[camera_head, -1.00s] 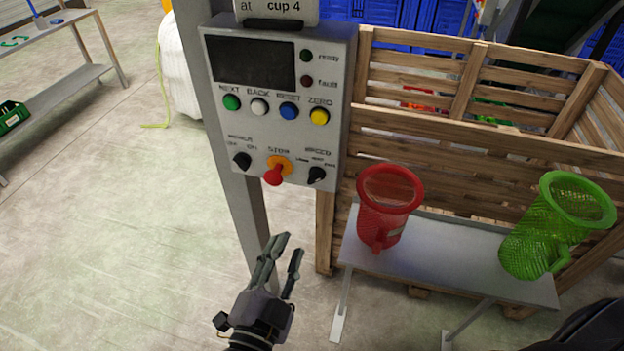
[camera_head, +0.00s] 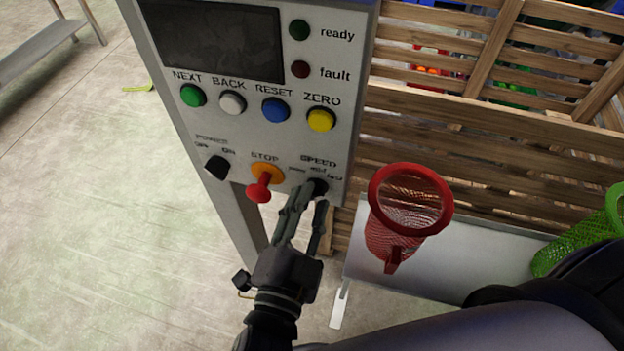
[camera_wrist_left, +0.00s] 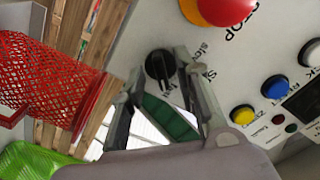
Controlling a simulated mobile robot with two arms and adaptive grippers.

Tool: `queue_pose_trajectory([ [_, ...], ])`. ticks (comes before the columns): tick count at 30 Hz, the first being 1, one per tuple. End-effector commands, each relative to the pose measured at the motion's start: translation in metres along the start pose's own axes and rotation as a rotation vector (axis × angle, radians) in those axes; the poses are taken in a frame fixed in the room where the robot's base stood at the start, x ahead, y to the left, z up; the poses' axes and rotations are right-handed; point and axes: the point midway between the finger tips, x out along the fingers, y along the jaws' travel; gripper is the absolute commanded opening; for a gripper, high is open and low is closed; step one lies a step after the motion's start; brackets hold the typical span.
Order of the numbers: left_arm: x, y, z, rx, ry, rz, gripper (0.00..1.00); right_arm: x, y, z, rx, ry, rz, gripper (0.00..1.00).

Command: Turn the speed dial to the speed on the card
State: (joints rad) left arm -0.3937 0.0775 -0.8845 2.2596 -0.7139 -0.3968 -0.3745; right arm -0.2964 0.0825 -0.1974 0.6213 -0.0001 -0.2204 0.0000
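The black speed dial (camera_head: 316,187) sits at the lower right of the grey control panel (camera_head: 345,110), under the SPEED label. My left gripper (camera_head: 306,208) is just below and in front of it, its fingertips close to the dial. In the left wrist view the dial (camera_wrist_left: 160,66) shows between the two spread fingers (camera_wrist_left: 158,72), with nothing else held. Whether the fingers touch the dial is unclear. The dial's small position labels are hard to read. The speed card is not in view. My right gripper is not in view.
The red stop knob (camera_head: 259,187) on its orange base is just left of the dial. The power knob (camera_head: 217,167) is further left. A red mesh basket (camera_head: 408,215) and a green one (camera_head: 590,238) stand on a bench (camera_head: 490,250) to the right.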

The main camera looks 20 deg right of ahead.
Motion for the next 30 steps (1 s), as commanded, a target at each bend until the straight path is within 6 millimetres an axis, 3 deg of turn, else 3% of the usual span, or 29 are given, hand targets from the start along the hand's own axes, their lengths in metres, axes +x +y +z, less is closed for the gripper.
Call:
queue_pose_trajectory([
  [13, -0.0019, 0.0021, -0.002, 0.0, -0.001, 0.0, 0.29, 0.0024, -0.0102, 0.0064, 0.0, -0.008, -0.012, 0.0],
  [26, -0.0018, 0.0021, -0.0019, 0.0, -0.001, 0.0, 0.01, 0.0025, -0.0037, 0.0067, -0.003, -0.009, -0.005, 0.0],
  [30, -0.0019, 0.0022, -0.0018, 0.0, -0.001, 0.001, 0.0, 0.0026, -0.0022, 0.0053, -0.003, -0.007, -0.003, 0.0],
])
